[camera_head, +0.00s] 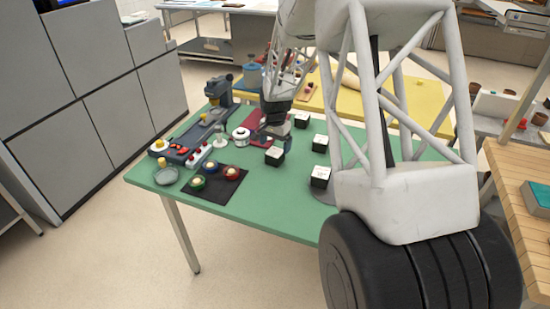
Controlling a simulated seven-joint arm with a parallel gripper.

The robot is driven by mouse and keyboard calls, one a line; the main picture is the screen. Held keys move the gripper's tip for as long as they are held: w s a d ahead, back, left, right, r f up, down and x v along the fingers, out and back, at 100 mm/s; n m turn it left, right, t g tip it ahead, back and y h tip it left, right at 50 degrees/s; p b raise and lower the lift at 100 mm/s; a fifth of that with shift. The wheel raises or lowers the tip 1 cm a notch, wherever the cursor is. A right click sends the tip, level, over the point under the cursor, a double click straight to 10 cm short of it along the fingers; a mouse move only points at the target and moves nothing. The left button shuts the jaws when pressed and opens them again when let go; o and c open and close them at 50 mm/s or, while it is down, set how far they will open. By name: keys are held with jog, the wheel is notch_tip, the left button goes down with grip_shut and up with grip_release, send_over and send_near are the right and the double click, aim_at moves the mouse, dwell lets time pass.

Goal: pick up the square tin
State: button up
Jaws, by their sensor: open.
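Several small square black tins with white tops stand on the green table (285,213). One tin (275,156) stands just in front of my gripper, another (301,121) behind it to the right. Two more tins (320,144) stand further right, the nearer one (320,177) beside my arm. I cannot tell which one is the task's square tin. My gripper (267,138) is open, low over the table at the left of the tins. Its fingertips are small and dark here, and I see nothing held between them. Whether it touches the nearest tin cannot be told.
A black mat (214,190) with several coloured bowls lies at the front left. A red mat (257,118) lies behind my gripper. My arm hides the table's right part.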

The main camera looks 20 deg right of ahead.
aim_at(275, 152)
jog(key=shift+f, duration=0.1)
jog(key=shift+f, duration=2.55)
jog(key=c, duration=1.1)
jog(key=shift+r, duration=0.15)
jog(key=shift+r, duration=1.75)
jog(key=s+a, duration=0.1)
jog(key=s, duration=0.4)
jog(key=s+a, duration=0.1)
jog(key=s, duration=0.4)
jog(key=s+a+r, duration=0.1)
jog(key=s, duration=0.4)
jog(key=shift+s+a+r, duration=0.1)
jog(key=shift+s+a, duration=0.15)
jog(key=shift+a, duration=0.05)
